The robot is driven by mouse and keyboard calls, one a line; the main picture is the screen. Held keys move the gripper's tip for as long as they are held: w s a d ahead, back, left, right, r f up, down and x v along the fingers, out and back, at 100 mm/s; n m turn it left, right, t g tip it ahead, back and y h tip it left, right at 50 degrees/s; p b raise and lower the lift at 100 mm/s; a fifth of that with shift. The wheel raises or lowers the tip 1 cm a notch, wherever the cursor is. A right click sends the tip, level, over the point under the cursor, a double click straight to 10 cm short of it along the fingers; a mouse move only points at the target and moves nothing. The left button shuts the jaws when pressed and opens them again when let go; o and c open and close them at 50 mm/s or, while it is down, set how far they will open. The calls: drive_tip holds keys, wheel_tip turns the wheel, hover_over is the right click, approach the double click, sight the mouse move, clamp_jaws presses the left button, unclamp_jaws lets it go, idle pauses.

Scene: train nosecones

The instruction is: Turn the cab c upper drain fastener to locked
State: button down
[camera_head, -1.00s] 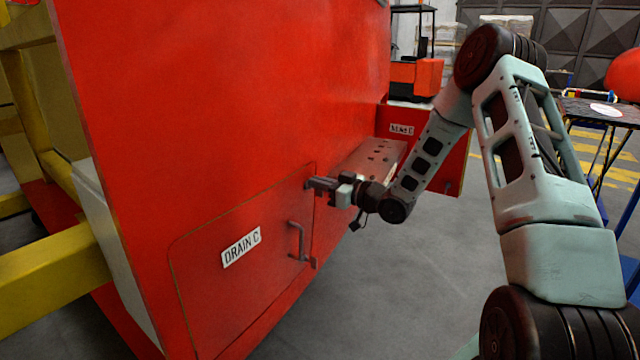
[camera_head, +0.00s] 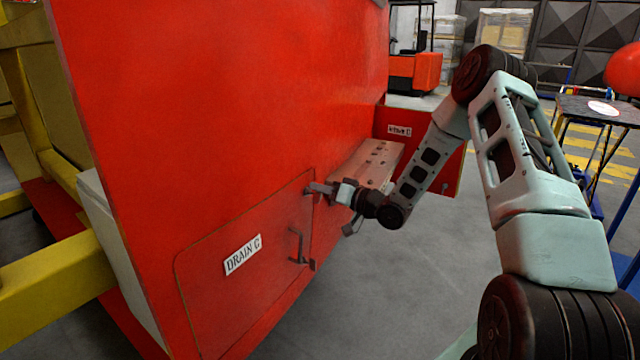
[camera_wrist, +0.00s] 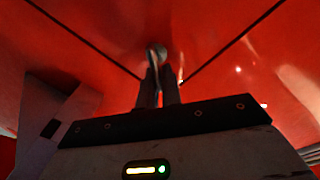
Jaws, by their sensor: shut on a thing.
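The drain C door (camera_head: 225,290) is a red panel with a "DRAIN C" label (camera_head: 243,256) and a handle (camera_head: 297,245), set in the red cab side. My gripper (camera_head: 311,188) is at the door's upper right corner, where the upper fastener sits. In the wrist view my gripper (camera_wrist: 158,85) has its fingers close together, shut on the small grey upper drain fastener (camera_wrist: 156,54) at the corner of the door seams. The fingers hide much of the fastener, so its turn angle is hard to tell. A lower fastener (camera_head: 312,264) shows at the door's right edge below the handle.
A red open bin or flap with a label (camera_head: 399,131) and a perforated plate (camera_head: 368,160) stand just behind my gripper. A yellow frame (camera_head: 50,283) is at the left. A table (camera_head: 600,110) stands at the right. Grey floor is free below the arm.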

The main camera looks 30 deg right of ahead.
drive_tip(key=m, duration=0.2)
drive_tip(key=m+p, duration=0.2)
drive_tip(key=m, duration=0.1)
drive_tip(key=shift+w+d+f+m, duration=0.1)
drive_tip(key=shift+d+f+m, duration=0.2)
drive_tip(key=m+p, duration=0.1)
drive_tip(key=m, duration=0.1)
drive_tip(key=f+m, duration=0.1)
drive_tip(key=m, duration=0.1)
drive_tip(key=shift+m+p, duration=0.35)
drive_tip(key=shift+m, duration=0.35)
drive_tip(key=c, duration=1.6)
unclamp_jaws()
drive_tip(key=shift+d, duration=0.1)
drive_tip(key=b+v, duration=0.2)
drive_tip(key=v, duration=1.5)
drive_tip(key=shift+b, duration=0.35)
